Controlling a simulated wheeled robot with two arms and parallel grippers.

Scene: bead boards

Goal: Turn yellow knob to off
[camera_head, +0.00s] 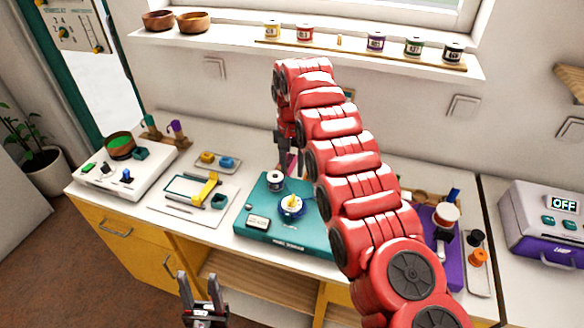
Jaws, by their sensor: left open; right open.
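A yellow knob (292,202) sits on a round white and blue dial on the teal board (255,226), in the middle of the counter. Its exact pointing direction is too small to read. My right arm reaches across the picture, and my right gripper (287,160) hangs behind the board, above and beyond the knob and apart from it. It is small and partly hidden by my arm, but open. My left gripper (204,290) is open and empty at the bottom, in front of the counter and well short of the board.
A spool (275,181) stands on the board's back left. A yellow-handled device (207,190) and a white box (126,166) lie to the left. Right of my arm are a purple board (437,222) and a box reading OFF (546,217). A shelf (220,38) hangs above.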

